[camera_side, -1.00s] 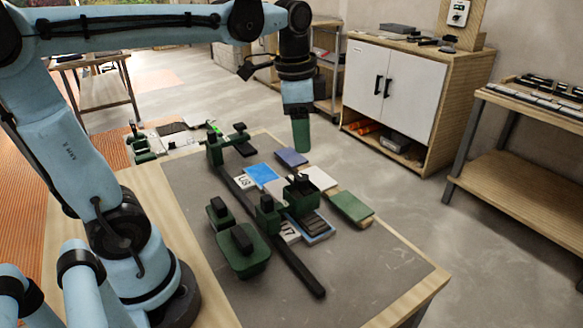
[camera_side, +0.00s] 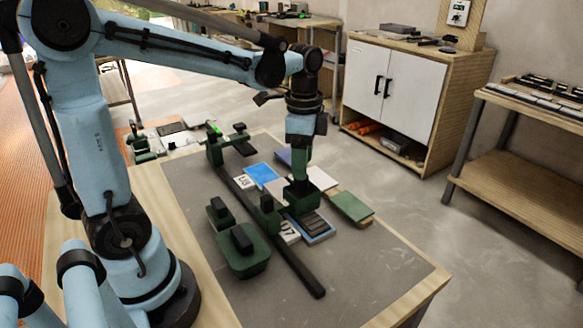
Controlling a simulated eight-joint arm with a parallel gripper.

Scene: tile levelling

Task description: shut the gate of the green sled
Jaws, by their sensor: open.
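My gripper (camera_side: 300,185) points straight down over the middle of the bench. Its green end reaches the dark green piece beside the long dark rail (camera_side: 293,262), and it hides most of that piece. A green block (camera_side: 267,219) with a dark top stands at the rail, just left of my gripper; together these look like the green sled. I cannot make out the gate or its position. The fingertips are too small and dark to separate from the green parts, and I see nothing held.
Blue, white and grey tiles lie around my gripper, with a green tile (camera_side: 351,207) to the right. A large green block (camera_side: 242,258) with a black knob and a smaller one (camera_side: 220,217) stand left of the rail. The front of the bench (camera_side: 365,270) is clear.

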